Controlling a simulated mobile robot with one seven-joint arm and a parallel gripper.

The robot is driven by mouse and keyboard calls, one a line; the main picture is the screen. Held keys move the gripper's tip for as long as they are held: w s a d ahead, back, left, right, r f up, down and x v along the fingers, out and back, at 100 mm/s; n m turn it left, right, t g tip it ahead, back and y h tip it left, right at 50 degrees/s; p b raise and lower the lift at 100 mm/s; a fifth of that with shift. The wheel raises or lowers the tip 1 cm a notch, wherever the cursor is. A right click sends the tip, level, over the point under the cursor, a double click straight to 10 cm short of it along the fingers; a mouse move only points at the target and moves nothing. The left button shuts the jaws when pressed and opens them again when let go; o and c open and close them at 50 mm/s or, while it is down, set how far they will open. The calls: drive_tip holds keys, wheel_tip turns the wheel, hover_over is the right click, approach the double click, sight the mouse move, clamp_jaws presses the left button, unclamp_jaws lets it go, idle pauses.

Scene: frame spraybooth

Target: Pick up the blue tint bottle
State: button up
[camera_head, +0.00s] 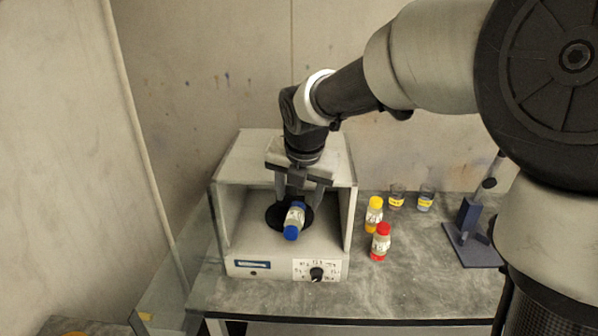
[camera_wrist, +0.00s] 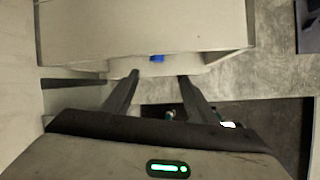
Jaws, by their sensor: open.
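The blue tint bottle (camera_head: 294,221) has a blue cap and a pale label. In the wrist view, the gripper (camera_wrist: 160,75) shows two spread fingers. A small blue patch (camera_wrist: 157,58), likely the cap, shows beyond and between them, apart from both.
To the right of the box on the grey table (camera_head: 420,290) stand a yellow-capped bottle (camera_head: 374,214) and a red-capped bottle (camera_head: 381,242). Two small cups (camera_head: 426,198) stand behind them. A dark blue stand (camera_head: 468,235) is farther right. The box's roof and side walls surround the bottle.

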drive_tip(key=n+b, duration=0.1)
drive_tip(key=b, duration=0.1)
approach(292, 228)
drive_tip(key=x, duration=0.9)
drive_tip(key=shift+f, duration=0.3)
clamp_jaws()
